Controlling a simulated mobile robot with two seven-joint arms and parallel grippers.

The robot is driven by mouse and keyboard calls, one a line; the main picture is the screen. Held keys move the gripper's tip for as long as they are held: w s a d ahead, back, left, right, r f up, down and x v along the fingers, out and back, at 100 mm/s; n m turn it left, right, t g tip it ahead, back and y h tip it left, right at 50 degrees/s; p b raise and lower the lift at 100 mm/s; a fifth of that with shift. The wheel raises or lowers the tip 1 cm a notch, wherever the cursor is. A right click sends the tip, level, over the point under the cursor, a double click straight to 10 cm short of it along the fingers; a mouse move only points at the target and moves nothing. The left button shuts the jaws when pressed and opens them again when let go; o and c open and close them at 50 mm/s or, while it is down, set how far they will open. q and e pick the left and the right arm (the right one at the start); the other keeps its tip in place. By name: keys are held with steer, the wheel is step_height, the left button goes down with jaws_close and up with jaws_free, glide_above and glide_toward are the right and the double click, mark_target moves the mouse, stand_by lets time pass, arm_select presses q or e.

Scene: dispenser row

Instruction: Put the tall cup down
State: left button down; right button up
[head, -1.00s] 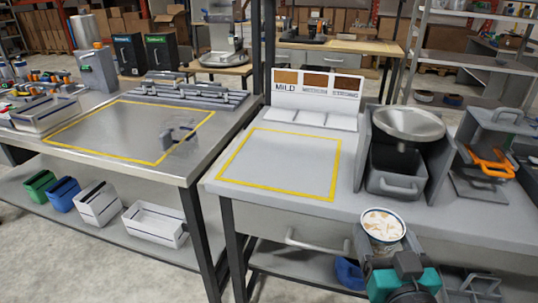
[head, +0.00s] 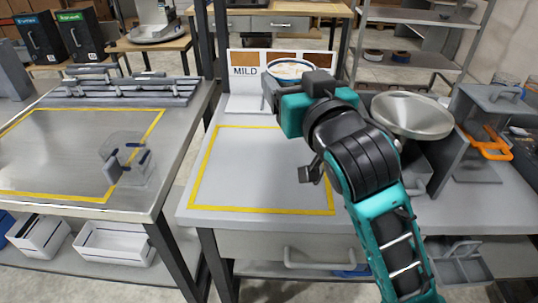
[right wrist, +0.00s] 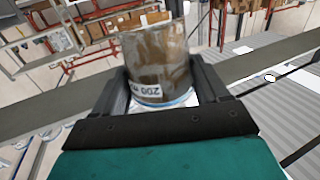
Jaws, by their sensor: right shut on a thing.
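The tall cup (head: 290,70) is in my right gripper (head: 289,84), which is shut on it. In the head view I see its round rim and pale, brown-flecked contents. In the right wrist view the cup (right wrist: 158,60) stands between the fingers (right wrist: 165,85); it has a brown-smeared wall and a "200" label. It is held in front of the MILD sign board (head: 245,72), above the right-hand table (head: 262,170). The gripper and arm hide part of the cup and the table's right side. My left gripper is out of view.
A yellow-outlined area on that table is mostly clear. A metal funnel bowl (head: 410,114) and an orange-handled device (head: 485,145) stand to the right. A clear jug (head: 128,160) stands on the left table (head: 60,155). A gap separates the tables.

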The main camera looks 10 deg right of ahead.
steer(key=f+b, duration=0.4)
steer(key=f, duration=1.1)
steer(key=shift+s+f, duration=0.15)
steer(key=shift+s, duration=0.05)
step_height(320, 180, down, 4)
steer(key=shift+r+b, duration=0.2)
steer(key=shift+b, duration=0.6)
steer(key=shift+f, duration=0.2)
steer(key=shift+r, duration=0.1)
